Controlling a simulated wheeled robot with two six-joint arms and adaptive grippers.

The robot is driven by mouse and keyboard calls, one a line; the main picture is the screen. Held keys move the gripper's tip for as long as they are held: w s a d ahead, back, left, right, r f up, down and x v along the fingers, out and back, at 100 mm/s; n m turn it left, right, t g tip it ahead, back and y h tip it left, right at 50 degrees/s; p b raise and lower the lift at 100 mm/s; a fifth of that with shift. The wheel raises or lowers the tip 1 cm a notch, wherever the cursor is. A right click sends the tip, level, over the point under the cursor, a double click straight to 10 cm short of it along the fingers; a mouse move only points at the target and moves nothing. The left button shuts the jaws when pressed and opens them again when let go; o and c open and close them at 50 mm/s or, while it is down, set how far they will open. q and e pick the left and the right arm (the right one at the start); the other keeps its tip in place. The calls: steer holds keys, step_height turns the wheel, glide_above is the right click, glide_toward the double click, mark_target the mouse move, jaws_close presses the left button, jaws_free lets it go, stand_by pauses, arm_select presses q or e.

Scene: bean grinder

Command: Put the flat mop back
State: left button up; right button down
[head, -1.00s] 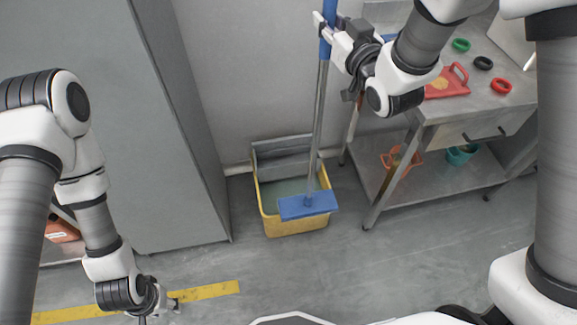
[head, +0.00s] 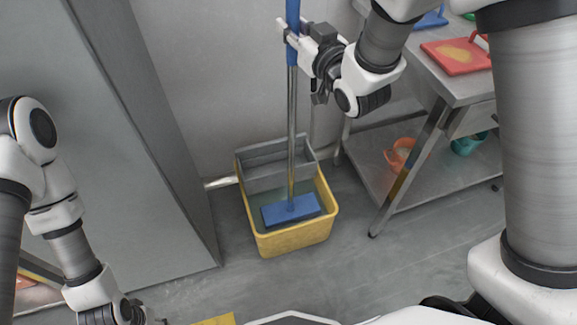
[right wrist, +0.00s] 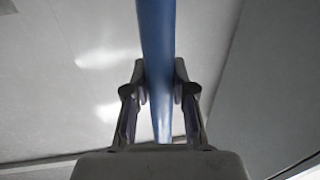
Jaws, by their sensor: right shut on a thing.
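The flat mop has a blue head (head: 290,210), a metal pole (head: 292,130) and a blue upper handle (head: 293,50). It stands nearly upright. Its head appears inside the yellow bucket (head: 292,241), within the rim; whether it touches the bottom I cannot tell. My right gripper (head: 287,34) is shut on the blue handle, which also runs between its fingers (right wrist: 159,95) in the right wrist view. My left gripper (head: 140,318) is at the lower left edge, partly cut off, far from the mop; its fingers do not show clearly.
A grey wringer (head: 270,165) sits at the bucket's back. A metal table (head: 455,85) at right holds a red board (head: 458,56); its lower shelf (head: 400,175) holds orange and teal containers. A tall grey cabinet (head: 140,150) stands at left.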

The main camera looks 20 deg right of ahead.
steer(key=b, duration=0.4)
glide_above(295, 94)
steer(key=w, duration=0.1)
steer(key=f, duration=0.6)
steer(key=shift+w+a, duration=0.15)
steer(key=shift+a, duration=0.05)
step_height(295, 94, down, 9)
steer(key=shift+f+b, duration=0.1)
steer(key=shift+b, duration=0.75)
steer(key=shift+f, duration=0.1)
arm_select(q)
step_height(295, 94, down, 8)
steer(key=shift+w, duration=0.1)
arm_select(e)
steer(key=shift+f, duration=0.1)
steer(key=c, duration=1)
jaws_free()
